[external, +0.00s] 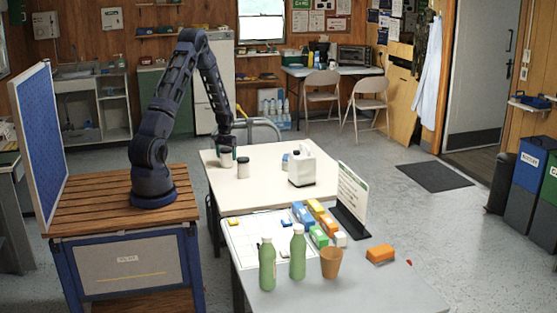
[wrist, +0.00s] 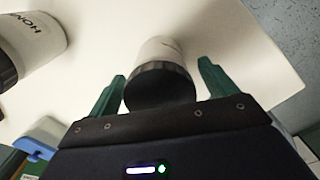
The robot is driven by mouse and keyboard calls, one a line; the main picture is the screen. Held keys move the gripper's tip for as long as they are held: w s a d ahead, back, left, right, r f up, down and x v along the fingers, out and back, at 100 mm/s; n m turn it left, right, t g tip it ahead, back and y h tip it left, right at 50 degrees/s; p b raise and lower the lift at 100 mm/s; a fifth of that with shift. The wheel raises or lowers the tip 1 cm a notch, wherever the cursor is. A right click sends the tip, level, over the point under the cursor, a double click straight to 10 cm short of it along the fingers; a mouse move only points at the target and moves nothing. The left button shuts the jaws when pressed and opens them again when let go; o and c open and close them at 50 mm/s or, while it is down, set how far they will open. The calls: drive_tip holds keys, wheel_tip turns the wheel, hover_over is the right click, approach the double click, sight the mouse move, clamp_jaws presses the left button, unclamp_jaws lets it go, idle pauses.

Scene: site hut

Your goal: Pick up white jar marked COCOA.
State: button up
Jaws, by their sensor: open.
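A white jar with a black lid (wrist: 162,85) stands on the cream table, between my gripper's two green fingers in the wrist view. Only a trace of its marking shows, so I cannot read whether it says COCOA. My gripper (wrist: 162,70) is open, with a finger on each side of the lid. In the external view my gripper (external: 227,150) is low over the table's left part and hides most of that jar. A second white jar with a black lid (wrist: 30,40) is at the upper left, its lettering upside down, seemingly starting HON. It also shows in the external view (external: 243,167).
A white jug (external: 309,165) and a blue-and-white item (external: 285,161) stand farther right on the cream table (external: 262,193).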

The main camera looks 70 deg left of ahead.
drive_tip(key=shift+f, duration=0.3)
drive_tip(key=c, duration=1.3)
drive_tip(key=shift+o, duration=0.2)
